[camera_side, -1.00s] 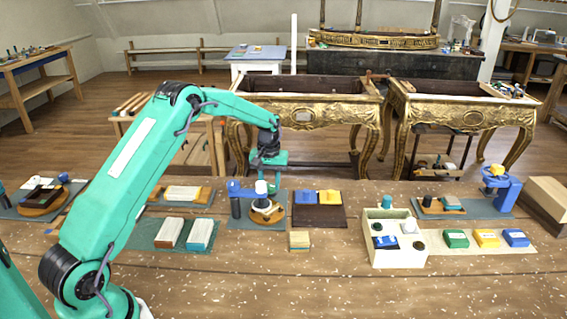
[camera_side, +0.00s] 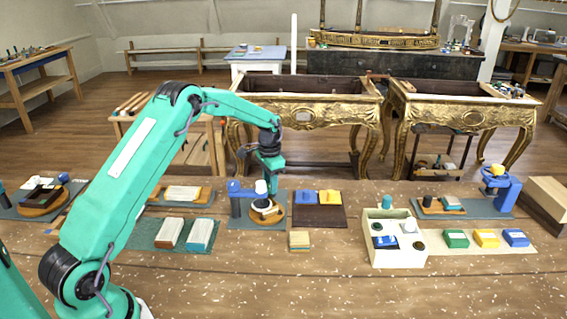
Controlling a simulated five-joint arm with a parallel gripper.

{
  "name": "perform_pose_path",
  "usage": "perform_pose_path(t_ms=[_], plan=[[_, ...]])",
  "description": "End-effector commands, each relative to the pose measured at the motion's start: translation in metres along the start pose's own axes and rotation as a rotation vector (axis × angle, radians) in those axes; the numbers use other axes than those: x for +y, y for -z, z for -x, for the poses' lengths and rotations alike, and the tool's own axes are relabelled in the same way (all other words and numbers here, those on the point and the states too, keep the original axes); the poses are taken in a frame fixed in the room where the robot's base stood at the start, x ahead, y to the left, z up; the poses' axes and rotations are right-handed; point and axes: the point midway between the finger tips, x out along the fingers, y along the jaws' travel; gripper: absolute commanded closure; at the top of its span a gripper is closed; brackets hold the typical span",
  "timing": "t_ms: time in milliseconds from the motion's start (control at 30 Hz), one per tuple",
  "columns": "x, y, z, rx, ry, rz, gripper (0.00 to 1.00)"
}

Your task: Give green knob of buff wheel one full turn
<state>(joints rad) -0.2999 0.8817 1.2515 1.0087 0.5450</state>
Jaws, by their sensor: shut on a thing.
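The buff wheel (camera_side: 277,217) is a round, tan disc lying flat on a grey-green mat, with a white and dark part on top. My gripper (camera_side: 272,184) points down over the back of the wheel, behind and right of the white cylinder, and is shut. The green knob cannot be made out separately; it appears hidden between my teal jaws, which have nearly its colour.
A dark tray (camera_side: 320,215) with blue and yellow blocks lies right of the wheel. A small block stack (camera_side: 299,240) stands in front. A cream box (camera_side: 396,252) with knobs stands further right. The front of the bench is clear.

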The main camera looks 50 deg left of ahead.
Motion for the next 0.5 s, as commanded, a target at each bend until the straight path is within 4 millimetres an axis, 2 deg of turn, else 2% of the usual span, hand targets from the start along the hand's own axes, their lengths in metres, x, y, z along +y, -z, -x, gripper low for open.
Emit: perform_pose_path(t_ms=[200,500], plan=[[0.0004,-0.0002,0.0018,0.0,0.0,-0.157,0.89],[0.0007,-0.0002,0.0019,0.0,0.0,-0.266,0.89]])
